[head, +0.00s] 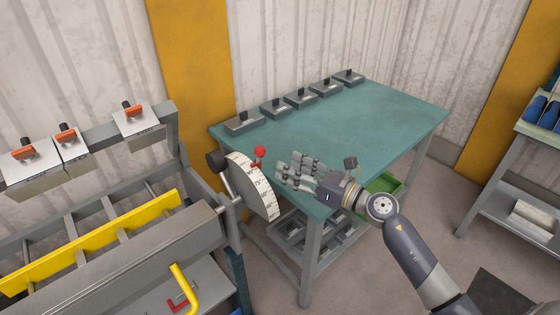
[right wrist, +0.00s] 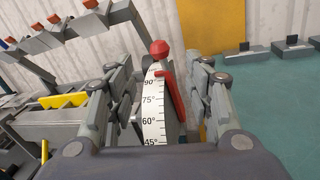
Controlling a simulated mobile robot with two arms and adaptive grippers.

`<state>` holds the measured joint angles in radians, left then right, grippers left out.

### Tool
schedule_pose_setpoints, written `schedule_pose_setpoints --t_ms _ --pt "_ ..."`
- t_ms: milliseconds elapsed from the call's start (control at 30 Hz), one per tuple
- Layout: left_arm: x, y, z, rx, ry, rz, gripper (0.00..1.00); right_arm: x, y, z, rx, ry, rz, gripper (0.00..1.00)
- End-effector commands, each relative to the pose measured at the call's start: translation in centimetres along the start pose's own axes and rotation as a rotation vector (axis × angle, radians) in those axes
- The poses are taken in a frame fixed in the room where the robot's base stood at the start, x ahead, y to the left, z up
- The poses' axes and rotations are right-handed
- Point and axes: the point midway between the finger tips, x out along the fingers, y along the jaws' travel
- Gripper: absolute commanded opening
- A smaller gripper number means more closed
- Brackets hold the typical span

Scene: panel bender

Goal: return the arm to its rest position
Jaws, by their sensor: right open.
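My right arm (head: 405,250) reaches in from the lower right in the head view. Its gripper (head: 283,170) is open in front of the table's left front corner, close to the bender's angle dial (head: 255,187). In the right wrist view the open fingers (right wrist: 158,95) stand on both sides of the white dial scale (right wrist: 152,110), with marks from 45° to 90°. The red-knobbed stop (head: 259,157) is at the dial's upper edge; it also shows between the fingers in the right wrist view (right wrist: 160,50). I cannot tell whether the fingers touch it. My left gripper is out of view.
The panel bender (head: 110,255) with yellow bars fills the left. A teal table (head: 370,120) carries several grey blocks (head: 301,98) along its back edge. A green bin (head: 385,185) sits below it. A shelf rack (head: 520,190) stands at the right, with open floor between.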

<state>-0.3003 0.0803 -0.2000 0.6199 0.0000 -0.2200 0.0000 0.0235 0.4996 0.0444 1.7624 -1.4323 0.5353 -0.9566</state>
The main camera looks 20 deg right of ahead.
Motion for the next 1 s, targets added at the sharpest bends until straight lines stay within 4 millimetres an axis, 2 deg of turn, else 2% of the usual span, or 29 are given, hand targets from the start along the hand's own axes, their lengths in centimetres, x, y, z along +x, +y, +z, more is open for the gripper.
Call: schedule_pose_setpoints --t_ms 200,633,700,767,867,967,1000 --pt "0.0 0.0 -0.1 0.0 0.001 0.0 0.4 -1.1 0.0 0.0 0.0 0.0 0.001 0.47" --pt "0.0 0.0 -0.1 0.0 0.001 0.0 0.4 -1.1 0.0 0.0 0.0 0.0 0.0 0.47" --pt "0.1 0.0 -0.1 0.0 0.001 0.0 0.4 -1.1 -0.2 -0.5 0.027 0.0 -0.006 0.47" --pt "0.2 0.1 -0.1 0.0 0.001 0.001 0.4 -1.1 -0.8 -1.8 0.097 0.0 -0.024 0.47" --pt "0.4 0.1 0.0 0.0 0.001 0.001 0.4 -1.5 -2.6 -6.1 0.333 -0.007 -0.087 0.47" --pt "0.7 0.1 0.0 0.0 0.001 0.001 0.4 -2.7 -4.9 -12.4 0.651 -0.023 -0.196 0.47" --pt "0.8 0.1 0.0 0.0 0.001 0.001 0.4 -3.3 -5.6 -15.1 0.776 -0.03 -0.244 0.47"
